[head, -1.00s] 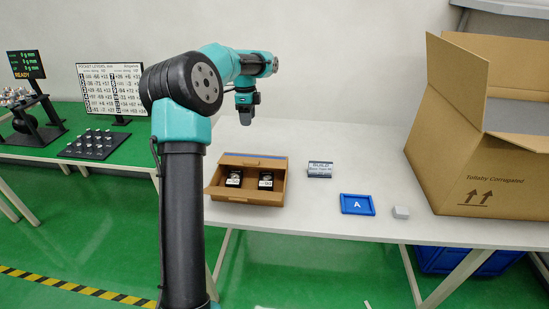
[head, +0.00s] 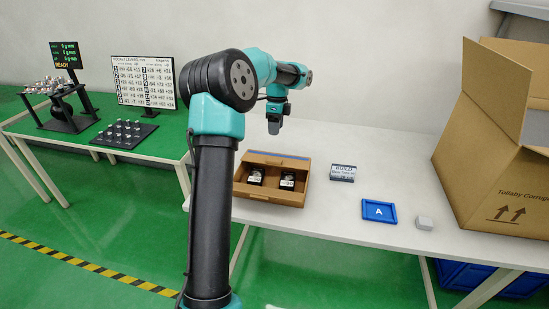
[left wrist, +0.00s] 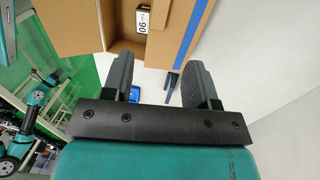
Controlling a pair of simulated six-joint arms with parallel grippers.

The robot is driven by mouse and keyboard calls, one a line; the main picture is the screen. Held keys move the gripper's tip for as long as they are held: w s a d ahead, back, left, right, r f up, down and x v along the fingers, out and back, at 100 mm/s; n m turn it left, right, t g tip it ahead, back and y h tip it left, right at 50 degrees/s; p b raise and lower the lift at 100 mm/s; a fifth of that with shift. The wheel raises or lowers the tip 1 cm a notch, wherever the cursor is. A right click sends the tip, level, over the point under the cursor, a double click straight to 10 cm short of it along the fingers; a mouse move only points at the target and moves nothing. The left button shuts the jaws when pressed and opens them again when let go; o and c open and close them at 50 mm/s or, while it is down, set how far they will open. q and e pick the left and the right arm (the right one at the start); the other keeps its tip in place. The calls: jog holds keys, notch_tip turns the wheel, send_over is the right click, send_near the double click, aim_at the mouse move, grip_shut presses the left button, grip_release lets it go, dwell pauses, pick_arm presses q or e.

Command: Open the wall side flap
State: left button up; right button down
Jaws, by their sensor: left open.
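The small open cardboard box (head: 272,199) stands on the white table, with two dark labelled items inside. A blue strip (head: 281,154) runs along its wall-side edge. In the left wrist view the cardboard (left wrist: 82,28) and the blue strip (left wrist: 190,35) are close beyond the fingers. My left gripper (head: 274,127) hangs above the table, behind and above the wall side of the box. Its two fingers (left wrist: 158,80) are apart with nothing between them. I cannot tell whether it touches the box. My right gripper is not in view.
A large carton (head: 490,165) with raised flaps stands at the right. A small sign (head: 343,173), a blue tray marked A (head: 379,211) and a pale block (head: 424,223) lie between. A board of figures (head: 144,83) stands on the green table at left.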

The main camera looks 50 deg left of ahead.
aim_at(274, 160)
pick_arm(q)
jog(key=f, duration=0.4)
jog(key=s+f, duration=0.1)
jog(key=f, duration=0.3)
jog(key=d+f, duration=0.1)
jog(key=f, duration=0.3)
jog(key=shift+s+d+f, duration=0.1)
jog(key=shift+s+f, duration=0.05)
jog(key=shift+s, duration=0.15)
jog(key=shift+c, duration=0.3)
grip_shut()
